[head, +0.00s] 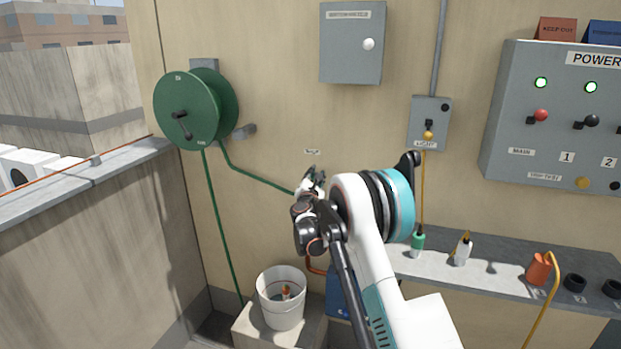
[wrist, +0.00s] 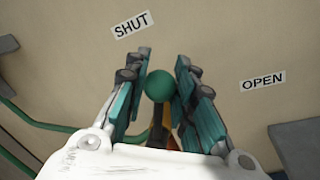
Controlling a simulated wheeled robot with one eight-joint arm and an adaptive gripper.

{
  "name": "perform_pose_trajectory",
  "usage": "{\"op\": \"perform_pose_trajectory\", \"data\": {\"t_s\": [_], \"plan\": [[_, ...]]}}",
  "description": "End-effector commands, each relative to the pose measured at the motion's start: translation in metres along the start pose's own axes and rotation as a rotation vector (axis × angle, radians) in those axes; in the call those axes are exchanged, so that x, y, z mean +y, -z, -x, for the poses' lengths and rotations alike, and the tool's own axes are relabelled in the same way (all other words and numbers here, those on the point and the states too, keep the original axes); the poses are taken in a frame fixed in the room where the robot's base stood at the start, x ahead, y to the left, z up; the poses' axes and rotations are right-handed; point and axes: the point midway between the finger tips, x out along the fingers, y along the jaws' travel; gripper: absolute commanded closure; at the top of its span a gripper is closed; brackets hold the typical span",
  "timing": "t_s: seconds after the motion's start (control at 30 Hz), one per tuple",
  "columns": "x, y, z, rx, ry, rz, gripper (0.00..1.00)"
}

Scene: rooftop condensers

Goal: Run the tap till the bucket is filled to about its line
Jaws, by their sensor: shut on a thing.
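The white bucket (head: 281,312) stands upright on a pale block below the wall. A small orange and white thing (head: 286,292) shows inside it; I cannot make out a water level, a stream or the line. My gripper (head: 314,178) is at the wall above the bucket. In the wrist view my gripper (wrist: 161,88) is shut on the green ball knob (wrist: 159,85) of a dark lever. The knob lies between the SHUT label (wrist: 132,25) and the OPEN label (wrist: 263,80). My arm and fingers hide most of the tap.
A green hose reel (head: 188,108) hangs on the wall at left, its hose (head: 218,225) running down beside the bucket. A blue box (head: 338,298) stands right of the bucket. A grey ledge (head: 505,268) with several plugs and a power panel (head: 556,120) are at right.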

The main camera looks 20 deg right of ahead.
Motion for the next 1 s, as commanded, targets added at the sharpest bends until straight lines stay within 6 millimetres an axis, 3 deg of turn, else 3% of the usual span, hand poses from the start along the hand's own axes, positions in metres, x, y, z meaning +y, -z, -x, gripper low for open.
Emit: {"op": "perform_pose_trajectory", "data": {"t_s": [0.3,0.77,0.8,0.83,0.87,1.0], "plan": [[-0.0095,-0.0006,0.0023,-0.019,-0.005,-0.103,1.0],[-0.01,-0.0009,0.0025,-0.022,-0.005,-0.115,1.0],[-0.01,-0.0009,0.0025,-0.022,-0.005,-0.115,0.67],[-0.01,-0.0009,0.0025,-0.022,-0.005,-0.115,0.6],[-0.01,-0.001,0.0024,-0.022,-0.005,-0.115,0.54],[-0.0101,-0.0011,0.0024,-0.022,-0.005,-0.115,0.54]]}}
